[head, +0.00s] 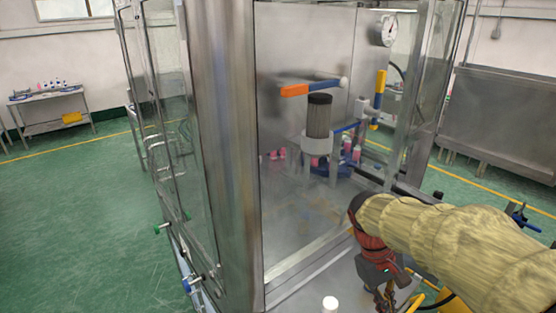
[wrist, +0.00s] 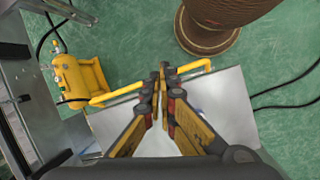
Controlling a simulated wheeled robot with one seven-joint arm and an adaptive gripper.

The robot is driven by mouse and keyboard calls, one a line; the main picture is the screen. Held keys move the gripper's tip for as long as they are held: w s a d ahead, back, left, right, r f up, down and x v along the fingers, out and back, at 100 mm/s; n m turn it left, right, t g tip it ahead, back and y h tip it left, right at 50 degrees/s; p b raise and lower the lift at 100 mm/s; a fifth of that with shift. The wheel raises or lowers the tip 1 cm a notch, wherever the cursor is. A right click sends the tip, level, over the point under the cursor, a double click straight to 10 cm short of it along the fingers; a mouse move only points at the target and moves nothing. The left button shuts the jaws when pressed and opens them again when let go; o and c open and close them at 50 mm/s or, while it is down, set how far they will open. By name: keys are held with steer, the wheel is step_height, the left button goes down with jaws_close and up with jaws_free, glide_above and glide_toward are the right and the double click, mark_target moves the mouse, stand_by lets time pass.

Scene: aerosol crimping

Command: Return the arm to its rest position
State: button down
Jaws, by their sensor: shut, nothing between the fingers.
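My arm, in a tan padded sleeve, reaches in from the right in the head view. My gripper (head: 385,297) hangs at its end, in front of the steel cabinet, pointing down. In the wrist view my gripper (wrist: 163,82) has its fingers together with nothing between them. Below the fingers is a pale flat plate (wrist: 232,105) with a yellow rail along one side.
The glazed steel cabinet (head: 222,140) holds a crimping device with an orange-tipped lever (head: 296,90) and a dark cylinder (head: 319,115). A yellow tank (wrist: 70,82) and brown round column (wrist: 205,38) stand near the plate. Green floor lies open left.

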steer(key=s+a+r+m+t+y+b, duration=0.1)
steer(key=s+a+r+t, duration=0.1)
steer(key=s+a+t, duration=0.1)
steer(key=s+a+r+m+t+y+b, duration=0.1)
steer(key=s+a+r+m+t+y, duration=0.1)
steer(key=s+t, duration=0.3)
steer(key=s+a+r, duration=0.1)
steer(key=s, duration=0.1)
steer(key=shift+s+a+m+b, duration=0.25)
steer(key=shift+s+m+b, duration=0.05)
steer(key=shift+b, duration=0.1)
